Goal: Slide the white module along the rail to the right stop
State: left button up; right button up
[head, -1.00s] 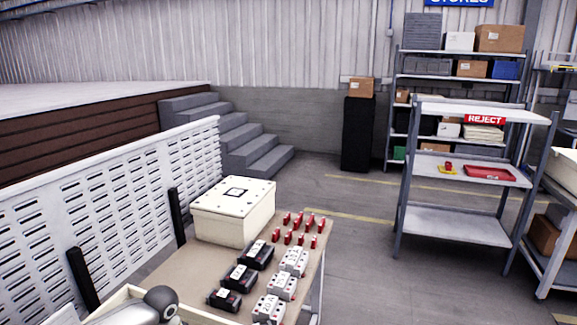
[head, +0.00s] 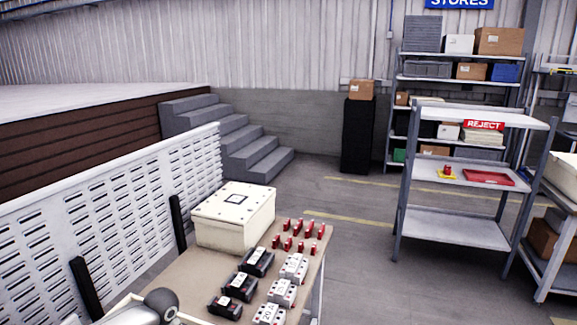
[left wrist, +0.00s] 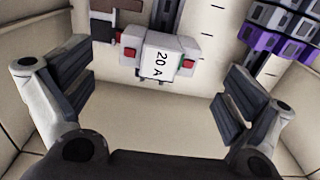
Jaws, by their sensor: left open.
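The white module (left wrist: 157,58), marked 20 A with red and green end parts, shows in the left wrist view at upper middle. My left gripper (left wrist: 155,95) is open, with one dark-padded finger on each side of the module's column and clear gaps to both. The module is not held. My right gripper is in neither view.
Purple and grey parts (left wrist: 285,30) sit upper right in the wrist view, near cream walls. In the head view, a bench (head: 180,278) holds a cream box (head: 232,215), black blocks (head: 240,286), white blocks (head: 282,292) and red pieces (head: 308,228).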

pick_arm(q)
notch_tip(320, 180, up, 18)
jog(key=p, duration=0.8)
jog(key=shift+s+p, duration=0.35)
jog(key=shift+a, duration=0.1)
